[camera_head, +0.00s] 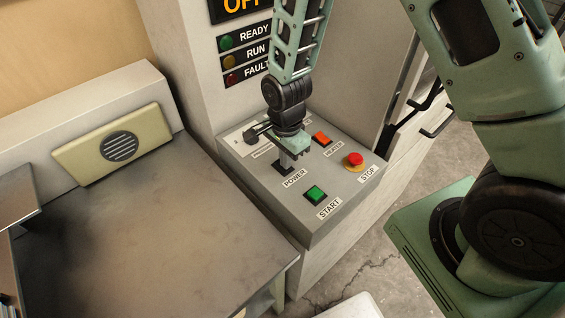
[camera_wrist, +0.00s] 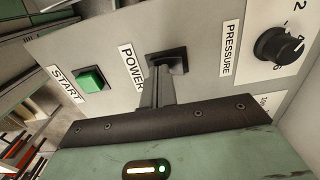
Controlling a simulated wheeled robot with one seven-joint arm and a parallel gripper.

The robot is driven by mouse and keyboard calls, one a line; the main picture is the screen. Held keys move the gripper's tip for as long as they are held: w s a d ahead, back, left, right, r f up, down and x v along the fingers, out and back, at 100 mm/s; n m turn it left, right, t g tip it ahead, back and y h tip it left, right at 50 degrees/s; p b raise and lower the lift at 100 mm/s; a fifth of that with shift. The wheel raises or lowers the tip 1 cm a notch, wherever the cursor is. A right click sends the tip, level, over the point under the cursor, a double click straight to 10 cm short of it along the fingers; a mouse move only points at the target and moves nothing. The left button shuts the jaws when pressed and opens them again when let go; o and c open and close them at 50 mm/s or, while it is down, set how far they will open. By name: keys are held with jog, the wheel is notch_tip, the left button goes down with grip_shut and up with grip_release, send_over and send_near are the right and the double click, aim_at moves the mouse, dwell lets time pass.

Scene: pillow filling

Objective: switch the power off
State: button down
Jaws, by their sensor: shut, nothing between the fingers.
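The black POWER switch (camera_head: 279,170) sits on the sloped grey control panel (camera_head: 316,222), beside its POWER label. My gripper (camera_head: 287,162) is over the switch with its fingers shut and empty. In the wrist view the fingers (camera_wrist: 158,84) reach to the black switch (camera_wrist: 169,59), partly covering it. I cannot tell whether they touch it or which way the switch is set. A display (camera_head: 240,7) above shows orange letters, cut off at the top edge, that look like OFF.
A green START button (camera_head: 315,193), a red STOP button (camera_head: 354,159) and an orange HEATER switch (camera_head: 321,138) are close by. A PRESSURE knob (camera_wrist: 278,46) is at right in the wrist view. READY, RUN and FAULT lamps (camera_head: 229,59) are behind. A bare table (camera_head: 165,230) is left.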

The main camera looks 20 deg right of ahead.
notch_tip(320, 180, up, 7)
jog(key=p, duration=0.5)
jog(key=shift+f, duration=0.1)
dwell(0.5)
jog(key=s+a+r+n+y+b, duration=0.1)
jog(key=s+a+r+n, duration=0.5)
jog(key=s+r+n, duration=0.3)
jog(key=s+r+n+b, duration=0.1)
jog(key=s+r+n, duration=0.7)
jog(key=s+n, duration=0.3)
jog(key=shift+a+n, duration=0.15)
jog(key=shift+n, duration=0.95)
